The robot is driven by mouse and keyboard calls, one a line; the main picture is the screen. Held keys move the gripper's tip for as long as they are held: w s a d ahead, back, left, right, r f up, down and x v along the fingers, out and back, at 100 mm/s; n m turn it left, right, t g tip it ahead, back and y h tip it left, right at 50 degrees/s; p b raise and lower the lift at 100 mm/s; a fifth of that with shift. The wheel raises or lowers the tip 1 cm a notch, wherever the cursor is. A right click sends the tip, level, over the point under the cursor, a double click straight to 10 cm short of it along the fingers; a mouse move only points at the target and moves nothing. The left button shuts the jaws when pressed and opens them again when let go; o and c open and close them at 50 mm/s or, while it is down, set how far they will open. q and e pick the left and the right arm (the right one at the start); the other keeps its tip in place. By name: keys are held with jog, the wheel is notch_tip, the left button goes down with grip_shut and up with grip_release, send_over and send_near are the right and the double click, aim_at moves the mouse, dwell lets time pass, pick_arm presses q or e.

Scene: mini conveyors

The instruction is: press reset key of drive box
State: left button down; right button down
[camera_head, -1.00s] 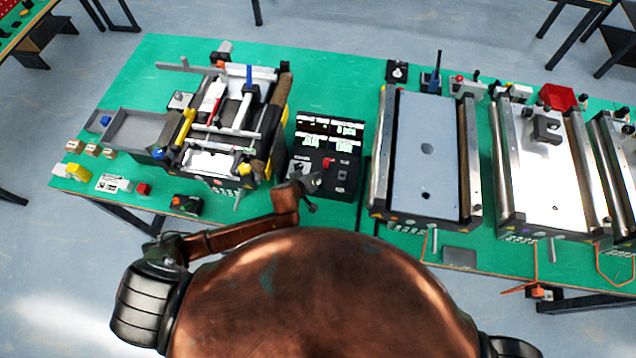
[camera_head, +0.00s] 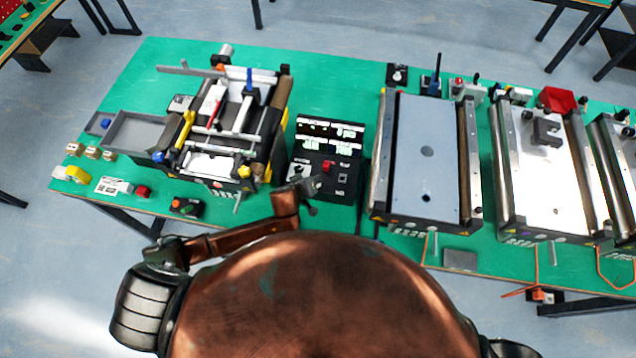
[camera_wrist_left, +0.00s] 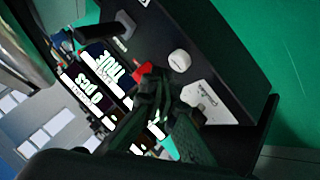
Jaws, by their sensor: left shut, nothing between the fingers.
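The drive box (camera_head: 343,188) is a black box on the green table, with lit displays on its upper part and keys on its lower panel. A red key (camera_head: 327,166) shows in the head view, and the red key (camera_wrist_left: 143,69) also shows in the wrist view, partly behind my fingers. I cannot read which key is reset. My left gripper (camera_head: 316,183) is shut and empty over the lower left of the panel; in the wrist view its fingers (camera_wrist_left: 165,92) cover part of the panel. Contact cannot be told. My right gripper is not in view.
A small conveyor machine with rods (camera_head: 220,135) stands close left of the box. A grey belt conveyor (camera_head: 425,125) stands close right. Small blocks (camera_head: 91,151) lie at the table's left. Bare green table (camera_head: 340,85) lies behind the box.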

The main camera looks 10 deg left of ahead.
pick_arm(q)
jog(key=shift+f, duration=0.1)
dwell(0.4)
jog(key=shift+f, duration=0.3)
jog(key=shift+f+b, duration=0.35)
jog(key=shift+f, duration=0.2)
dwell(0.6)
jog(key=shift+r, duration=0.1)
jog(key=shift+r+p, duration=0.8)
jog(key=shift+p, duration=0.15)
jog(key=shift+r, duration=0.1)
